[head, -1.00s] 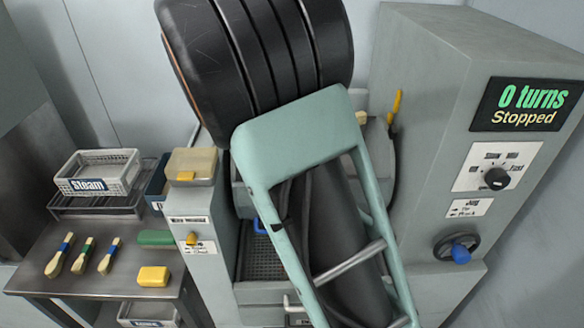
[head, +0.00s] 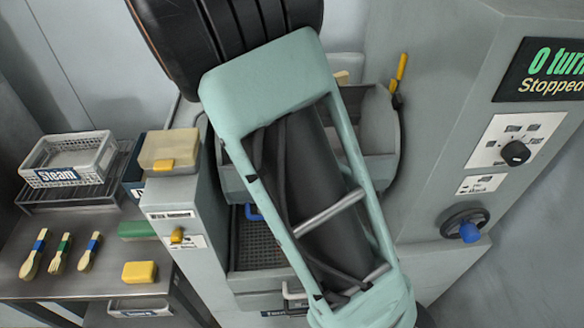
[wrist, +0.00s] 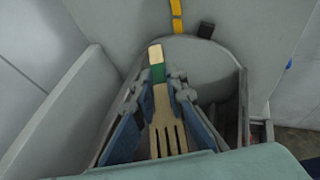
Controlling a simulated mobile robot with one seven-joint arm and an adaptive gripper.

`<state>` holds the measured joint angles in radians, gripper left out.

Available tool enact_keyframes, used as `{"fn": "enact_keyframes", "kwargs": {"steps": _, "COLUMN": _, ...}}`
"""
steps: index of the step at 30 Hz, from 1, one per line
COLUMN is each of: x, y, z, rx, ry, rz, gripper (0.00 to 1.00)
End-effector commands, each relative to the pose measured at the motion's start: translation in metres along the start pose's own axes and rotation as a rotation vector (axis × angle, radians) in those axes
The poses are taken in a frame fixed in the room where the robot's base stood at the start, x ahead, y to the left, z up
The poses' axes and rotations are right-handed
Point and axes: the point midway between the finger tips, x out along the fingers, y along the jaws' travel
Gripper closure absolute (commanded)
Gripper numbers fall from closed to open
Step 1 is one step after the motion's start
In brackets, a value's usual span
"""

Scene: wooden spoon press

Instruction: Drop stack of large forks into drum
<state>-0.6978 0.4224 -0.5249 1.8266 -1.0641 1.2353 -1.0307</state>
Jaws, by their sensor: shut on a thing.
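My gripper (wrist: 160,86) shows in the wrist view, its fingers shut on a stack of large forks (wrist: 165,120). I see the top wooden fork, with a green band, its handle pointing away and its tines toward the camera. How many forks lie below it is hidden. A grey round-walled opening, which looks like the drum (wrist: 208,62), lies around and beyond the fork; I cannot tell whether the fork is inside it. In the head view the drum (head: 378,125) shows partly behind my arm, which hides my gripper.
A steel table (head: 95,268) at left holds banded wooden utensils (head: 60,256), a yellow block (head: 139,272) and a "Steam" basket (head: 72,160). A lidded box (head: 169,150) tops a grey post. At right, a machine housing has a "Stopped" display (head: 545,70), dial (head: 515,153) and handwheel (head: 465,225).

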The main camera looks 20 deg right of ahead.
Motion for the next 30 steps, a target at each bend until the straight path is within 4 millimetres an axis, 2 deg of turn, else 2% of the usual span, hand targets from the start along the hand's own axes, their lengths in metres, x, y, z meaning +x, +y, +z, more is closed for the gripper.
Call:
{"fn": "enact_keyframes", "kwargs": {"steps": 1, "x": 0.004, "y": 0.000, "z": -0.011, "rx": 0.000, "ry": 0.000, "rz": 0.000, "gripper": 1.00}}
{"fn": "enact_keyframes", "kwargs": {"steps": 6, "x": 0.011, "y": 0.000, "z": -0.026, "rx": 0.000, "ry": 0.000, "rz": 0.001, "gripper": 1.00}}
{"fn": "enact_keyframes", "kwargs": {"steps": 18, "x": 0.012, "y": 0.000, "z": -0.030, "rx": 0.000, "ry": 0.000, "rz": 0.000, "gripper": 1.00}}
{"fn": "enact_keyframes", "kwargs": {"steps": 19, "x": 0.012, "y": 0.000, "z": -0.030, "rx": 0.000, "ry": 0.000, "rz": 0.000, "gripper": 0.86}}
{"fn": "enact_keyframes", "kwargs": {"steps": 24, "x": 0.012, "y": 0.000, "z": -0.030, "rx": 0.000, "ry": 0.000, "rz": 0.000, "gripper": 0.68}}
{"fn": "enact_keyframes", "kwargs": {"steps": 30, "x": 0.012, "y": 0.000, "z": -0.030, "rx": 0.000, "ry": 0.000, "rz": 0.000, "gripper": 0.68}}
